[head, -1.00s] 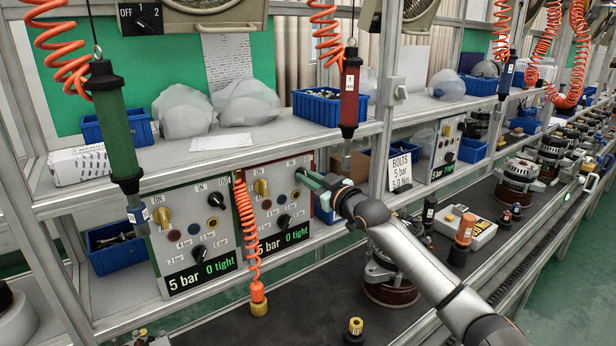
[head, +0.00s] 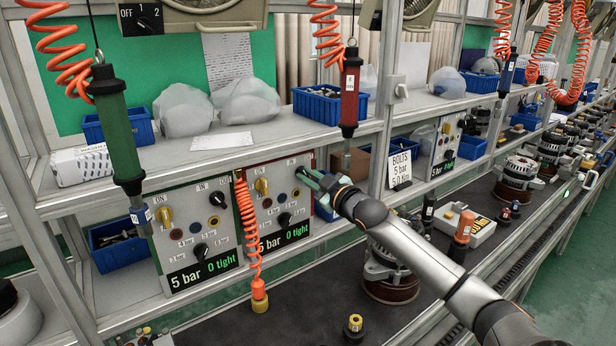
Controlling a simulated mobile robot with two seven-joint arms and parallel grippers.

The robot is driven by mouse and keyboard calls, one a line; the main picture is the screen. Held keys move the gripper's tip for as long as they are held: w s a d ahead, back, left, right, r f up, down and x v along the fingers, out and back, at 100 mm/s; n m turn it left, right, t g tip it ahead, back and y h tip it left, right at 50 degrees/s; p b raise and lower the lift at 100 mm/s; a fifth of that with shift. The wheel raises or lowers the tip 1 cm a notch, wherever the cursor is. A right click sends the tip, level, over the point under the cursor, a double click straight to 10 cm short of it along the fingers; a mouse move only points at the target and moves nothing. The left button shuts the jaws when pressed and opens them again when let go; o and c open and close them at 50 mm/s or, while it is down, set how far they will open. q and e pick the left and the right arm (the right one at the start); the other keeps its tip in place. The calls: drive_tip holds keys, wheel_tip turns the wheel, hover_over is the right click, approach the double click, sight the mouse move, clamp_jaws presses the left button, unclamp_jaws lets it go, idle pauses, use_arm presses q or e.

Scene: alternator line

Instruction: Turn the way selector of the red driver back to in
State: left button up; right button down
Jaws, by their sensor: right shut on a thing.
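The red driver (head: 349,95) hangs upright on an orange coil above the shelf. Below it, left of my arm, is the red-topped control panel (head: 262,213), with a yellow knob (head: 262,187), a black pressure knob (head: 284,220) and a display reading "5 bar 0 tight". I cannot read which way the selector points. My left gripper is not in view.
A similar panel with a green top edge (head: 173,232) stands to the left, below the green driver (head: 117,130). A "BOLTS" card (head: 400,170) and a shelf post stand right of my gripper.

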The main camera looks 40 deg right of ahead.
drive_tip(key=c, duration=0.9)
unclamp_jaws()
drive_tip(key=shift+s, duration=0.15)
drive_tip(key=s+a, duration=0.1)
drive_tip(key=s, duration=1.1)
drive_tip(key=shift+a+b, duration=0.2)
drive_tip(key=shift+b, duration=0.2)
drive_tip(key=shift+s, duration=0.1)
